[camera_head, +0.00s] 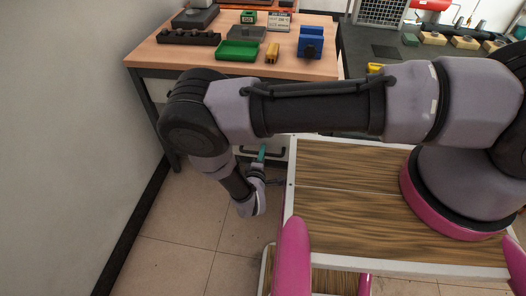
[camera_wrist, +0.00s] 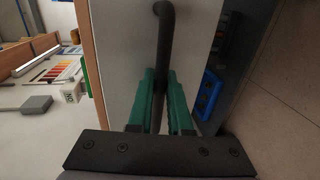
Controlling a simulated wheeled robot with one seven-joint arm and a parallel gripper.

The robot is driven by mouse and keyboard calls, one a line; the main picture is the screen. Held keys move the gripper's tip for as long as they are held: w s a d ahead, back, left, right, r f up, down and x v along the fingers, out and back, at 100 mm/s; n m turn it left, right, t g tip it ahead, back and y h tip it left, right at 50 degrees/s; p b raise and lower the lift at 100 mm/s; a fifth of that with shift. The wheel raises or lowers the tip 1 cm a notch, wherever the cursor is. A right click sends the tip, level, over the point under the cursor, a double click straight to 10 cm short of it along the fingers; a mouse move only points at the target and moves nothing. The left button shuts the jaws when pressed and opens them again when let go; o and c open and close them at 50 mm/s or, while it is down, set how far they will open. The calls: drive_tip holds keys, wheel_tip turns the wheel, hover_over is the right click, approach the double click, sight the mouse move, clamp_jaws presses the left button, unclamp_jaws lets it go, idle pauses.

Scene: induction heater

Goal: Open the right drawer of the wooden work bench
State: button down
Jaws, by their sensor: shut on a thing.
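The wooden work bench (camera_head: 165,58) stands at the back left in the head view, its front partly hidden behind my arm. A light grey drawer front (camera_wrist: 125,60) with a black bar handle (camera_wrist: 164,30) fills the middle of the wrist view. My gripper (camera_wrist: 162,80) has green fingers, one on each side of the handle, and is shut on it. In the head view my gripper (camera_head: 261,156) shows small and teal at the drawer handle (camera_head: 278,151), below my forearm. My arm hides much of the drawer, so I cannot tell how far out it stands.
A green tray (camera_head: 237,50), a yellow item (camera_head: 272,53) and a blue block (camera_head: 311,42) lie on the bench top. A blue crate (camera_wrist: 208,93) shows beside the drawer in the wrist view. Tiled floor (camera_head: 185,225) is clear at the lower left, beside a grey wall (camera_head: 60,120).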

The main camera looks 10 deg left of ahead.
drive_tip(key=shift+s, duration=0.3)
drive_tip(key=c, duration=0.9)
unclamp_jaws()
drive_tip(key=shift+o, duration=0.2)
